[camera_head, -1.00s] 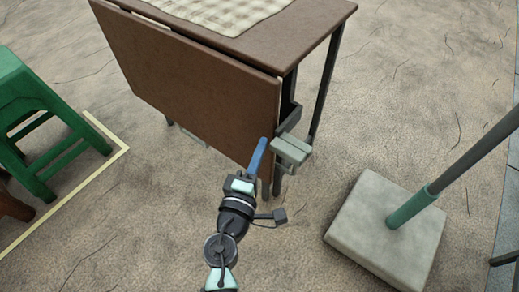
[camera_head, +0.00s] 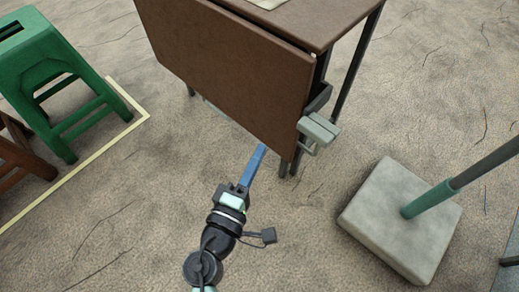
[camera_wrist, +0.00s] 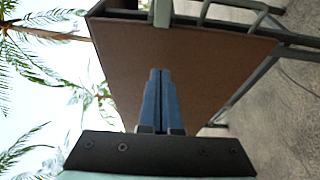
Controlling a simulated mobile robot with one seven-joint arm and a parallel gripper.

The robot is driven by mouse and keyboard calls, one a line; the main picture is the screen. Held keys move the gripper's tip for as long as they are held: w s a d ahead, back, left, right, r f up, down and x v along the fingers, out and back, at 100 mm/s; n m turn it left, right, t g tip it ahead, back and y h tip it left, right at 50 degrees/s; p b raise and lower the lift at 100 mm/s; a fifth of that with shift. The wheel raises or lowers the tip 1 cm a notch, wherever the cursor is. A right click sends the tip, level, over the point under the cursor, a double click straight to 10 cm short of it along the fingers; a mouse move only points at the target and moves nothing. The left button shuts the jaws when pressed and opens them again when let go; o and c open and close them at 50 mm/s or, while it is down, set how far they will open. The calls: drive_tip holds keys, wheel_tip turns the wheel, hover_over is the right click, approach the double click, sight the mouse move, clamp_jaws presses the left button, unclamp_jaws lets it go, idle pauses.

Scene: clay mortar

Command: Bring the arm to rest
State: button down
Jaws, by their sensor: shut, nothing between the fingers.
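My gripper (camera_head: 261,151) has blue fingers, pressed together with nothing between them. In the head view it points up and away over the floor, just in front of the lower right part of a brown folding table's hanging leaf (camera_head: 230,75). In the wrist view my gripper (camera_wrist: 160,75) shows shut in front of the brown leaf (camera_wrist: 200,70). I cannot tell the exact gap between fingers and leaf.
A grey-green bracket (camera_head: 317,131) juts from the table's right side. A pale block base (camera_head: 400,220) with a slanted pole (camera_head: 435,197) stands at right. A green stool (camera_head: 45,75) and a brown stool (camera_head: 20,155) are at left. Palm fronds (camera_wrist: 40,70) show beyond. The floor between is clear.

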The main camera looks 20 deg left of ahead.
drive_tip(key=shift+r, duration=0.1)
idle(0.3)
drive_tip(key=w+d+r+m+t+h+p, duration=0.1)
drive_tip(key=w+d+r+m+p, duration=0.3)
drive_tip(key=r, duration=0.8)
drive_tip(key=w+d+r+m+t+h, duration=0.1)
drive_tip(key=w+d+r+m, duration=0.3)
drive_tip(key=r, duration=0.7)
drive_tip(key=w+d+r+m+t+h+p, duration=0.15)
drive_tip(key=r+m, duration=0.45)
drive_tip(key=r, duration=0.6)
drive_tip(key=s+d+r+m+t+y+p, duration=0.15)
drive_tip(key=s+r, duration=0.25)
drive_tip(key=r, duration=0.6)
drive_tip(key=s+r+m+t+y+p, duration=0.1)
drive_tip(key=s+r+t+p, duration=0.15)
drive_tip(key=r, duration=0.85)
drive_tip(key=s+d+r+m+t+y+p, duration=0.1)
drive_tip(key=s+r+t+p, duration=0.3)
drive_tip(key=r, duration=0.6)
wheel_tip(320, 180, up, 35)
drive_tip(key=g+p, duration=0.2)
drive_tip(key=p, duration=3.2)
drive_tip(key=shift+a, duration=0.15)
